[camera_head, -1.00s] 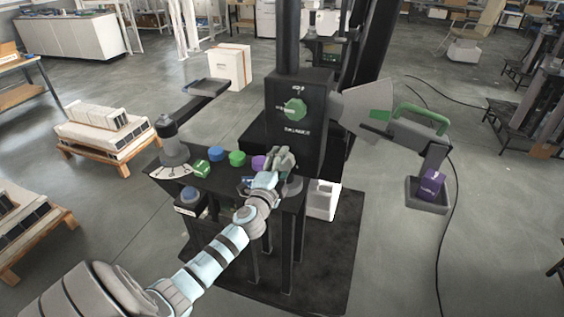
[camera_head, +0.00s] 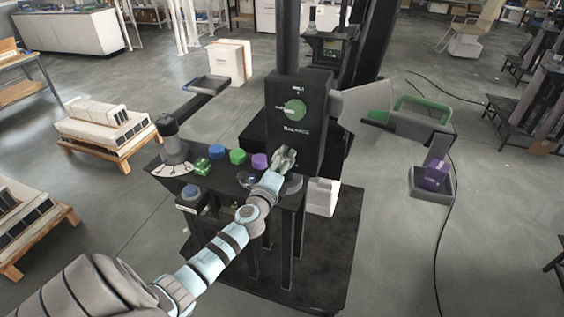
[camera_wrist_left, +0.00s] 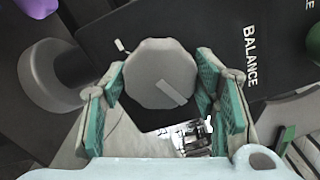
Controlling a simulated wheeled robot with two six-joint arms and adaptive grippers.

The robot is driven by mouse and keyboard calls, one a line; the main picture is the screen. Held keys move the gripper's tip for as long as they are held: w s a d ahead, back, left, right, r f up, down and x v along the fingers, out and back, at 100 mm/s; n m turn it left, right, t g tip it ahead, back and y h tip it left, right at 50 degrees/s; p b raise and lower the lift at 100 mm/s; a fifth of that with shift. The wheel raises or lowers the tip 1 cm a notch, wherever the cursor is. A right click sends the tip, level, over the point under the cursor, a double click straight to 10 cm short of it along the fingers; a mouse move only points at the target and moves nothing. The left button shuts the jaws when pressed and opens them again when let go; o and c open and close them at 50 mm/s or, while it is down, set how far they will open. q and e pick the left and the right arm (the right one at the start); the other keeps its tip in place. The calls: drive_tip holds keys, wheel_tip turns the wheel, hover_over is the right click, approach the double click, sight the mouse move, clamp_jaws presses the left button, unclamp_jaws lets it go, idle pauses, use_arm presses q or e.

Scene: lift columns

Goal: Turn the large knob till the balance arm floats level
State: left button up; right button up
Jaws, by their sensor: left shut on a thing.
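A grey, many-sided large knob (camera_wrist_left: 162,75) with a pale mark sits between the green-padded fingers of my left gripper (camera_wrist_left: 162,95) in the wrist view. My left gripper (camera_head: 284,158) is shut on this knob, which it mostly hides in the head view. Behind it stands a dark housing (camera_head: 313,150) lettered BALANCE, with a green knob (camera_head: 295,110) on its face. The balance arm (camera_head: 405,122) reaches right from the housing, with a green handle and a tray (camera_head: 446,196) holding a purple block (camera_head: 434,175). The arm slopes down to the right. My right gripper is out of view.
Blue (camera_head: 217,151), green (camera_head: 238,156) and purple (camera_head: 259,160) pieces stand on the dark bench left of my gripper.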

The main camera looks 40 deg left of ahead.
use_arm(q)
drive_tip(key=shift+f, duration=0.15)
drive_tip(key=o, duration=1.1)
drive_tip(key=shift+c, duration=0.2)
drive_tip(key=shift+o, duration=0.5)
drive_tip(key=v, duration=1.2)
drive_tip(key=shift+d, duration=0.1)
